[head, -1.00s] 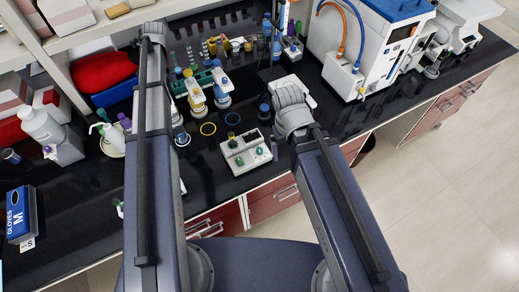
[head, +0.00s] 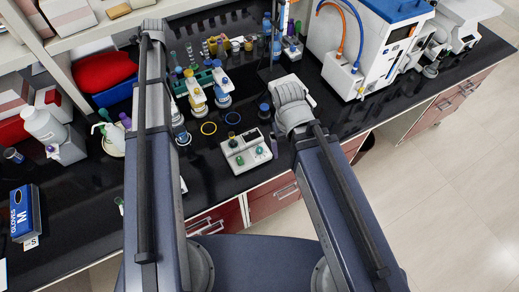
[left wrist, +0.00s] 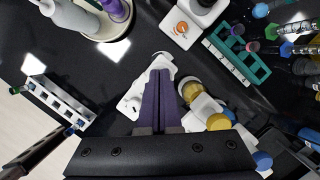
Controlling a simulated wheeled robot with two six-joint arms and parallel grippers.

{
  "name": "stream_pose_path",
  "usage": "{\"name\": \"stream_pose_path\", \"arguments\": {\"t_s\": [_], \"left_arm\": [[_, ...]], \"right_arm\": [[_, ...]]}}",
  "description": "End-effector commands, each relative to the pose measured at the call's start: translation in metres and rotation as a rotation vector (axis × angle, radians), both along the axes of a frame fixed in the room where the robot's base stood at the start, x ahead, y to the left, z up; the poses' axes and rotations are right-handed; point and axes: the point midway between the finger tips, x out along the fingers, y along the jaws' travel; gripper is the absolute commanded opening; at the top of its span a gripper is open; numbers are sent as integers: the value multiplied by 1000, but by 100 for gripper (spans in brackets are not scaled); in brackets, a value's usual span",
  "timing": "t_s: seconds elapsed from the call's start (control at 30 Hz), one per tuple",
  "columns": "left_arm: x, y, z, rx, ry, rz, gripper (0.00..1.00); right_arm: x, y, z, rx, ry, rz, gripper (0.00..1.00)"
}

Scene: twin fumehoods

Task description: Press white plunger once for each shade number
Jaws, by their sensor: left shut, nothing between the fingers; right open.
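Bottle-top dispensers with white bodies stand left of centre in the head view: one with yellow parts (head: 195,96), one with blue parts (head: 222,92), and one partly hidden behind my left arm (head: 181,135). In the left wrist view my left gripper (left wrist: 160,75) is shut and empty, its fingers above a white dispenser top (left wrist: 134,98). The fingers cover part of it, and I cannot tell whether they touch. A yellow-capped dispenser (left wrist: 218,122) is to the right. My right gripper (head: 275,145) is open, mostly hidden by its wrist, near the button box. I cannot read a shade number.
A pale box with coloured knobs (head: 238,162) stands near the bench's front edge. A large white instrument (head: 350,65) stands right.

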Motion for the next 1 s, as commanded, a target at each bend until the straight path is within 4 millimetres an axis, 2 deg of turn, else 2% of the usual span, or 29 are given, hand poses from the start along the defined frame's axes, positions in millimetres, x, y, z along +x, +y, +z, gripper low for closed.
{"name": "stream_pose_path", "arguments": {"t_s": [0.4, 0.73, 1.0], "left_arm": [[0, 0, -4, 0, 0, 0, 0], [0, 0, -18, -1, 0, 0, 0], [0, 0, -11, -1, 0, 0, 0]], "right_arm": [[0, 0, -4, 0, 0, 0, 93], [0, 0, -18, 0, 0, 0, 93], [0, 0, -11, 0, 0, 0, 93]]}}
